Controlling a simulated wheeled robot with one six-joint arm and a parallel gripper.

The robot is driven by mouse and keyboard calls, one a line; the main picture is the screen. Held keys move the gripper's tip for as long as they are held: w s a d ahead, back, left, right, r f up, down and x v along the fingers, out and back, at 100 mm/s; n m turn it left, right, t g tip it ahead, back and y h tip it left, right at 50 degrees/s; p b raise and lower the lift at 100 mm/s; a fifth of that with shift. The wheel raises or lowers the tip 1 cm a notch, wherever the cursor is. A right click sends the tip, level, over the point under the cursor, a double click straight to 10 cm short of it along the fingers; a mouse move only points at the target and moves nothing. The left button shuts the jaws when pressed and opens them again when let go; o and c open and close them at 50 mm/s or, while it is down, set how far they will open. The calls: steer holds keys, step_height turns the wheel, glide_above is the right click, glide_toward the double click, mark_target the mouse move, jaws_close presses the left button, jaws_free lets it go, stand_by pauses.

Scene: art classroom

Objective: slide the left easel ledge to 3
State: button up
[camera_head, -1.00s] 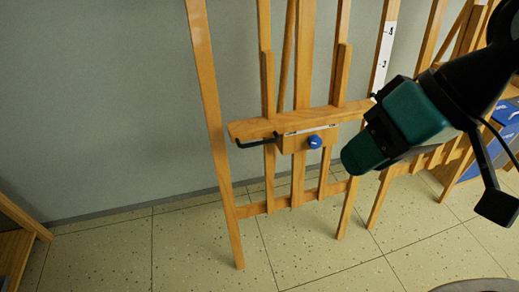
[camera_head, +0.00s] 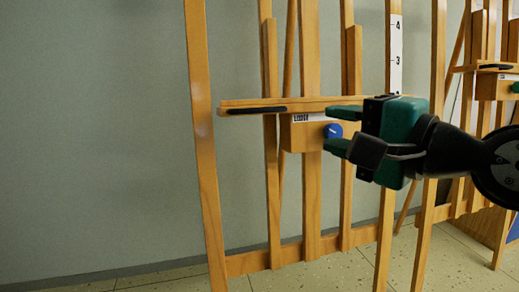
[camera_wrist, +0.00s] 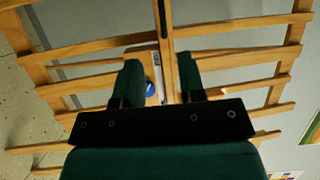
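The left easel's wooden ledge (camera_head: 235,104) runs level across the easel, with a dark handle (camera_head: 257,110) at its left. A blue knob (camera_head: 333,131) sits on the wooden block under the ledge. A white scale strip (camera_head: 396,50) shows 4 and 3, and the ledge is below the 3. My gripper (camera_head: 336,129) is open, its green fingers above and below the knob in the head view. In the wrist view the knob (camera_wrist: 150,88) shows between the open fingers, nearer the left one. I cannot tell whether a finger touches it.
Another easel with its own ledge (camera_head: 485,68) and a green knob (camera_head: 516,88) stands at the right. The left easel's legs and lower crossbar (camera_head: 250,262) stand before a grey wall (camera_head: 90,130). The floor at the left is clear.

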steer(key=p, duration=1.4)
glide_toward(262, 110)
steer(key=x, duration=0.2)
steer(key=p+x, duration=0.5)
steer(key=x, duration=0.2)
steer(key=shift+w+r+p, duration=0.1)
steer(key=shift+r+p, duration=0.1)
steer(key=shift+p, duration=0.2)
steer(key=shift+w+a+f+p, duration=0.3)
steer(key=shift+w+a+p, duration=0.2)
jaws_close()
